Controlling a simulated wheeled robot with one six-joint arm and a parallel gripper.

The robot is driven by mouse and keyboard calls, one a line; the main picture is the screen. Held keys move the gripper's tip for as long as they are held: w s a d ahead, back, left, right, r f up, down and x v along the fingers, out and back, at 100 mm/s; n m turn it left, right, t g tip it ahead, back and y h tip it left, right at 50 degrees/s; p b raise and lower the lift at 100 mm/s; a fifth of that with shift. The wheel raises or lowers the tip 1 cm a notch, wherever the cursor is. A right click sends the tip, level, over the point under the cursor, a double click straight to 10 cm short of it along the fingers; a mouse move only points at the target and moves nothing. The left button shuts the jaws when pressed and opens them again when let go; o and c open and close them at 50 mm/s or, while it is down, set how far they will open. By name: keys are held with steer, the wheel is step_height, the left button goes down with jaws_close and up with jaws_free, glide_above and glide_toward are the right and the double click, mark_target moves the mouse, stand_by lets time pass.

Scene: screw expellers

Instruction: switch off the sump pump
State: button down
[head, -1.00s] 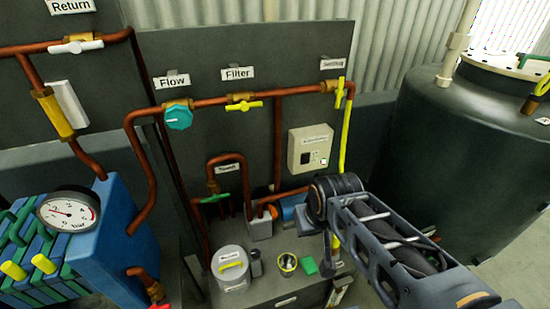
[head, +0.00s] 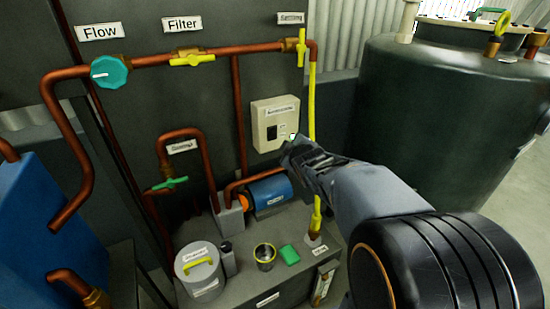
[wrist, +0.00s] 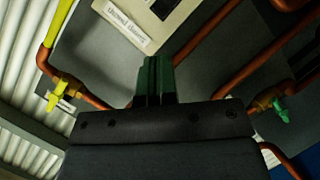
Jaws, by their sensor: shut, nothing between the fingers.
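A cream switch box (head: 263,112) is mounted on the dark panel, with a label on top and a black switch (head: 272,132) on its face. Part of the box and switch shows at the top of the wrist view (wrist: 150,18). My gripper (head: 290,150) is shut and empty, with its tips at the box's lower right corner in the head view; I cannot tell whether they touch. A small pale green spot shows there. In the wrist view the shut fingers (wrist: 154,80) point toward the box. A blue motor-like pump (head: 270,192) sits below the box; its label is too small to read.
Copper pipes (head: 240,110) and a yellow pipe (head: 312,110) run close to the box. Below are a grey lidded pot (head: 200,275), a small cup (head: 264,256) and a green block (head: 289,255) on a grey surface. A dark tank (head: 420,120) stands right.

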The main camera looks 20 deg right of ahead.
mark_target(272, 131)
steer(key=w+d+f+n+t+y+b, duration=0.3)
steer(key=w+f+n+t+y+b, duration=0.2)
steer(key=f+n+b, duration=0.3)
steer(key=shift+w+d+f+n+t+b, duration=0.15)
steer(key=shift+w+d+n+t+b, duration=0.2)
steer(key=shift+n, duration=0.85)
steer(key=shift+a, duration=0.1)
steer(key=w, duration=0.4)
steer(key=w+a+r, duration=0.1)
steer(key=w, duration=0.8)
steer(key=shift+w+a+r+b, duration=0.25)
steer(key=shift+w+r+b, duration=0.05)
steer(key=shift+w+r, duration=0.05)
